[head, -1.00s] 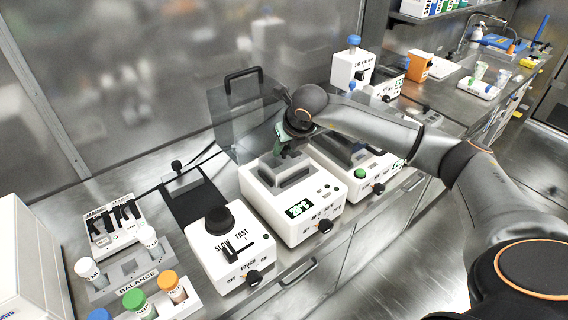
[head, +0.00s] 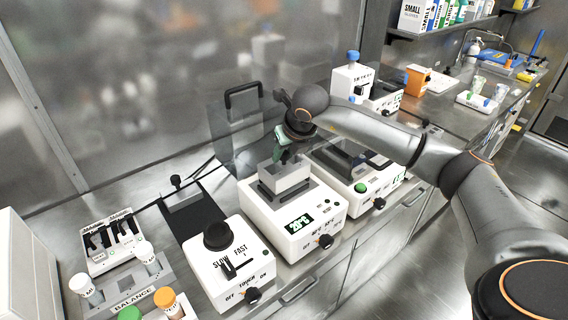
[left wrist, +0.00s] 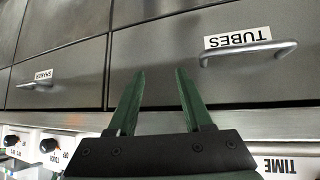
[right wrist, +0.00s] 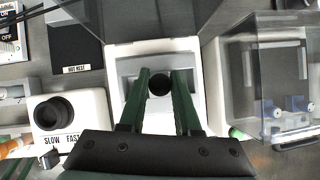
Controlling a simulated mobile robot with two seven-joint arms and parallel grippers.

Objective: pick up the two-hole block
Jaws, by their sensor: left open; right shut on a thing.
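The two-hole block (head: 285,176) is a light grey block above the dark well of the white heater (head: 305,236) in the head view. My right gripper (head: 284,152) is shut on it from above. In the right wrist view the green fingers (right wrist: 160,85) grip the block (right wrist: 160,66). One dark round hole shows between them; the fingers may hide the other. The block seems raised from the well; its underside is hidden. My left gripper (left wrist: 155,75) is open and empty, facing grey drawer fronts in the left wrist view.
A clear lid with a black handle (head: 243,93) stands behind. Capped tubes (head: 146,256) are at the left.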

